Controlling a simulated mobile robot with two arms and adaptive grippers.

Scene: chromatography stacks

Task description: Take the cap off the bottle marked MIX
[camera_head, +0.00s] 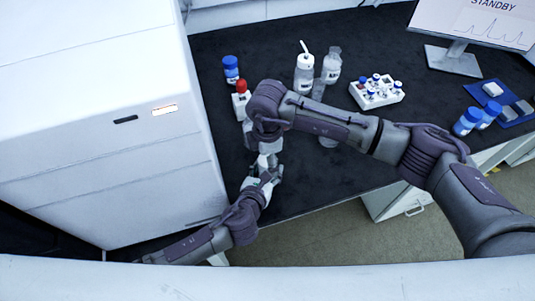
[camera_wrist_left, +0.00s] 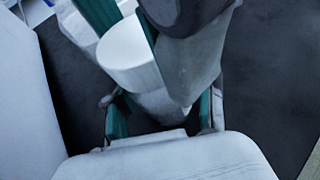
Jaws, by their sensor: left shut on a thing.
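My left gripper (camera_head: 266,168) comes in from the lower left at the bench's front edge. In the left wrist view its teal-padded fingers (camera_wrist_left: 163,115) are shut on a pale bottle (camera_wrist_left: 158,103), mostly covered by my right gripper. My right gripper (camera_head: 264,143) hangs down just above my left one, its upper part hidden by its own arm. Its teal pads show close over the bottle in the left wrist view (camera_wrist_left: 125,25); whether they grip the cap is unclear. No MIX marking is readable.
A red-capped bottle (camera_head: 241,100) and a blue-capped bottle (camera_head: 231,72) stand behind the grippers. Two squeeze bottles, one white (camera_head: 304,75), stand near a vial rack (camera_head: 380,100). The white instrument (camera_head: 100,130) walls the left. Blue-capped bottles (camera_head: 466,122) and a monitor stand right.

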